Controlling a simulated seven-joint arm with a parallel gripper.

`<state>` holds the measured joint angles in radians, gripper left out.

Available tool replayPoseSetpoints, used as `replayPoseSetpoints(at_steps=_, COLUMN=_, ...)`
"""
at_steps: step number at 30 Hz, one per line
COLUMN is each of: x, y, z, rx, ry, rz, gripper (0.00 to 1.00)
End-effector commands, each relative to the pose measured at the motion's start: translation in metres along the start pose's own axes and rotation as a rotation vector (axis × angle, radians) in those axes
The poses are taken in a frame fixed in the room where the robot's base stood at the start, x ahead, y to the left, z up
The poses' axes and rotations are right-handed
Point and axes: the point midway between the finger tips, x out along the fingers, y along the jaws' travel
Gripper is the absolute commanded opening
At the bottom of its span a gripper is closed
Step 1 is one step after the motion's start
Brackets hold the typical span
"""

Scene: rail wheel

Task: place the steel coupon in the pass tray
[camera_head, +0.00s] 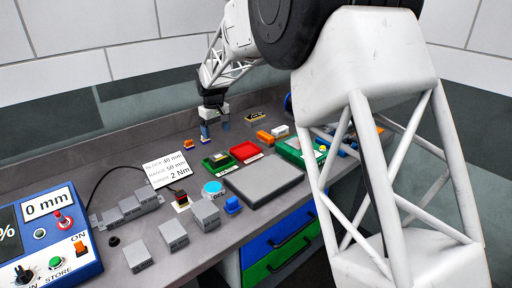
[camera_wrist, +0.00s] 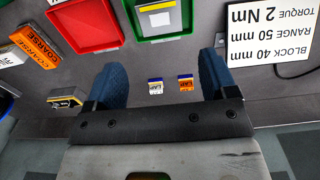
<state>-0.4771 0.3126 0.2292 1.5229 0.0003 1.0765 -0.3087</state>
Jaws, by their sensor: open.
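My gripper (camera_head: 215,128) is open over the back of the bench; its two blue fingers also show in the wrist view (camera_wrist: 161,76). Between the fingers in the wrist view lie two small labelled blocks, one blue and white (camera_wrist: 155,86) and one orange (camera_wrist: 186,84); nothing is gripped. A green tray (camera_wrist: 186,32) lies beyond the fingertips and also shows in the head view. A flat grey and yellow piece (camera_wrist: 157,16) sits in it, cut by the frame edge. I cannot tell which piece is the steel coupon, nor read a pass label.
A red tray (camera_wrist: 85,45) stands beside the green one. A text card (camera_wrist: 268,35), an orange COARSE block (camera_wrist: 38,45) and a yellow-labelled block (camera_wrist: 66,98) lie around. In the head view, a dark pad (camera_head: 264,180) and several grey blocks (camera_head: 205,214) occupy the front.

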Motion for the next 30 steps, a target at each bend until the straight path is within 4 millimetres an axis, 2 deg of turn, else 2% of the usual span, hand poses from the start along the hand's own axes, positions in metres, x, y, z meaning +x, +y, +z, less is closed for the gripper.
replayPoseSetpoints(at_steps=8, x=-0.002, y=0.001, z=0.002, rx=0.003, ry=0.001, rz=0.000, gripper=0.79)
replayPoseSetpoints(at_steps=14, x=-0.014, y=0.009, z=0.023, rx=0.028, ry=0.009, rz=0.003, gripper=0.79)
replayPoseSetpoints(at_steps=20, x=-0.040, y=0.024, z=0.070, rx=0.085, ry=0.025, rz=0.009, gripper=0.79)
replayPoseSetpoints(at_steps=30, x=-0.084, y=0.043, z=0.180, rx=0.212, ry=0.059, rz=0.023, gripper=0.79)
